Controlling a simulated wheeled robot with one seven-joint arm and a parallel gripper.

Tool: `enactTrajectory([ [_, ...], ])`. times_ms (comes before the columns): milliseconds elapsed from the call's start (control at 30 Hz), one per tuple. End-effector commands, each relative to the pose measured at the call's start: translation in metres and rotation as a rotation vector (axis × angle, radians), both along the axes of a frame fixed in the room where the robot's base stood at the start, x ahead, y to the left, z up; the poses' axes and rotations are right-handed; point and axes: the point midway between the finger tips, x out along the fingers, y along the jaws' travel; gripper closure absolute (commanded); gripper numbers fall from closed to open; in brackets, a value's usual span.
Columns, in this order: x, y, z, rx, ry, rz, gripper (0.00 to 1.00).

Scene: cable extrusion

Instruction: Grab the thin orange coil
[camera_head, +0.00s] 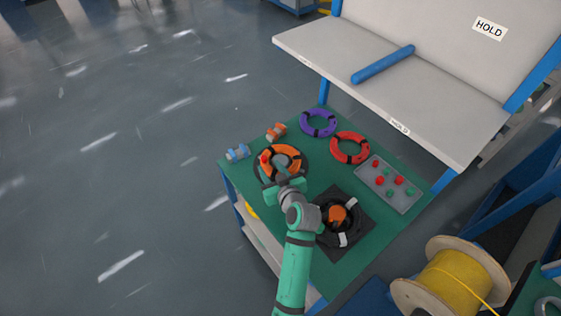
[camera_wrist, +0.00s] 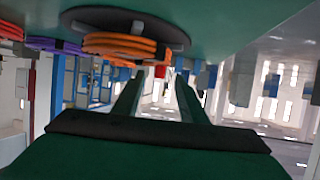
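The orange coil (camera_head: 283,148) with dark bands lies on a dark round pad (camera_head: 301,174) at the left of the green table. It also shows in the wrist view (camera_wrist: 120,45), close ahead of the fingers. My gripper (camera_head: 277,174) is at the near side of this coil and partly hides it in the head view. In the wrist view, my gripper's fingers (camera_wrist: 161,80) are apart with nothing between them. I cannot tell whether they touch the coil.
A purple coil (camera_head: 318,114) and a red coil (camera_head: 362,147) lie behind. A black pad (camera_head: 361,240) with a black coil and an orange centre is to the right. A grey tray (camera_head: 407,203) and a raised shelf (camera_head: 440,112) are beyond.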

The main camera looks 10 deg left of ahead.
Motion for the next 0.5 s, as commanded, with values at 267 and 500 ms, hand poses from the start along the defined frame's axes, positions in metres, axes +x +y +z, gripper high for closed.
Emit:
enactTrajectory([
  [267, 0.029, 0.024, -0.010, -0.001, 0.000, 0.006, 0.62],
  [500, 0.036, 0.028, -0.013, 0.000, 0.000, 0.003, 0.62],
])
